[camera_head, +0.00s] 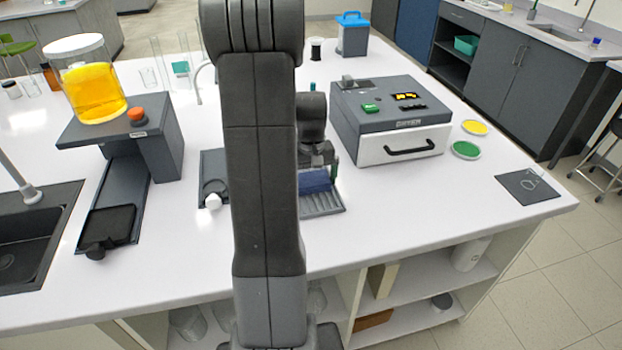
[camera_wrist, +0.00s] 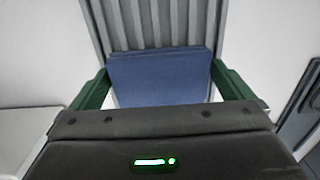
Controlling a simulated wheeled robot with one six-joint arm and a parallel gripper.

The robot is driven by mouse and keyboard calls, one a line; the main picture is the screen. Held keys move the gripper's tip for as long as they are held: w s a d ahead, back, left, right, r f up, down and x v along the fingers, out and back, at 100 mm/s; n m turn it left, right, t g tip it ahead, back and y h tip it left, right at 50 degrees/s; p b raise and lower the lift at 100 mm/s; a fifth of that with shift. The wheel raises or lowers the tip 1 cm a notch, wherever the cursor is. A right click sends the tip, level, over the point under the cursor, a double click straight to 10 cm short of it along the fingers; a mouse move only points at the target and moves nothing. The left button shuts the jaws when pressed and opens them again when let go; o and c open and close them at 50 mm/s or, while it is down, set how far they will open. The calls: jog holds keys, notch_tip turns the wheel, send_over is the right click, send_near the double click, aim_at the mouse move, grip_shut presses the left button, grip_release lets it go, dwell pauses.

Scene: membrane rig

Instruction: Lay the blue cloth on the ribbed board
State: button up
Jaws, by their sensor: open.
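The blue cloth (camera_head: 315,181) lies at the near side of my gripper, over part of the grey ribbed board (camera_head: 322,204). In the wrist view the blue cloth (camera_wrist: 160,78) shows as a folded rectangle between the two green fingers, and the ribs of the ribbed board (camera_wrist: 150,25) run on beyond it. My gripper (camera_wrist: 160,85) is open, with a finger on each side of the cloth and small gaps beside it. In the head view my gripper (camera_head: 318,170) is partly hidden by my arm. Whether the whole cloth rests on the board is hard to tell.
A grey dryer (camera_head: 390,120) with a white drawer stands right of the board. Left are a dark plate (camera_head: 213,165) and a stand (camera_head: 125,135) bearing a vessel of yellow liquid (camera_head: 95,92). Yellow (camera_head: 475,128) and green (camera_head: 465,150) discs lie right.

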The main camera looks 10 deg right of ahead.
aim_at(311, 180)
notch_tip(311, 180, up, 12)
jog(key=shift+r+b, duration=0.15)
jog(key=shift+b, duration=0.15)
dwell(0.5)
